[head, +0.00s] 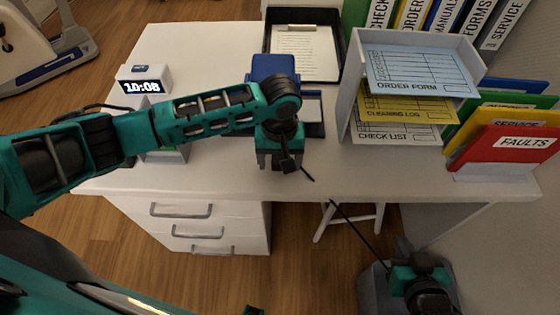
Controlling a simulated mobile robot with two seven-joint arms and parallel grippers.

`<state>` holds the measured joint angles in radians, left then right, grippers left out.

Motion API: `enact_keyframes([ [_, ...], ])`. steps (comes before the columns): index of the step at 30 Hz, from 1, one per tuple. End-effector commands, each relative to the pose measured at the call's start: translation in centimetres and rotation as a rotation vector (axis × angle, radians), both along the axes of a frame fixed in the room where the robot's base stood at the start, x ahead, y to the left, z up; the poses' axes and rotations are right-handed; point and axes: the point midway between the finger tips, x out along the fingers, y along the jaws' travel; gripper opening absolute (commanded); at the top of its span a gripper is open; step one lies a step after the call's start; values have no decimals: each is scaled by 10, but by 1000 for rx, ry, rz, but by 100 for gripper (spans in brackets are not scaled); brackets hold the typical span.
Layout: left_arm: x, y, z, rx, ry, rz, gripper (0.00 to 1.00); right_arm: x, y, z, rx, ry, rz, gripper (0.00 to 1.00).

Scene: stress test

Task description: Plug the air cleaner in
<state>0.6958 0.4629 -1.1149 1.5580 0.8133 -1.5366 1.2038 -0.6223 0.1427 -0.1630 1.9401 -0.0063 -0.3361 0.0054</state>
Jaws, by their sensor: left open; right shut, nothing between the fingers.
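My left gripper (279,163) is open and points down over the front part of the white desk (215,62). A small dark piece (288,161), possibly the plug, shows at its fingers; I cannot tell whether it touches them. A black cord (350,221) runs from there over the desk's front edge and down to the right. It leads towards a grey box (372,287) on the floor, probably the air cleaner, partly hidden. My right gripper (420,272) is shut and empty, at or above this box. I cannot make out a socket.
A clock (144,84), a black tray with a clipboard (305,55), and a white paper rack (349,85) stand on the desk. Coloured folders (505,145) stand at the right. A blue object (272,65) is behind my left gripper. A white stool (335,222) is under the desk.

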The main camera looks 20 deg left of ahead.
Motion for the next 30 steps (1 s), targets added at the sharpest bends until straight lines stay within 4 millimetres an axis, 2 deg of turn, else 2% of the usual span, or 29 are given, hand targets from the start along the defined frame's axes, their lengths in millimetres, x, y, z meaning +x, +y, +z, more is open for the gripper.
enact_keyframes([
  [9,0,0,0,0,0,0,70,0,0,0,0,0,0,0],
  [26,0,0,0,0,0,0,17,-1,0,0,0,3,-1,0],
  [30,0,0,1,0,-1,0,15,-1,0,0,0,3,-1,0],
])
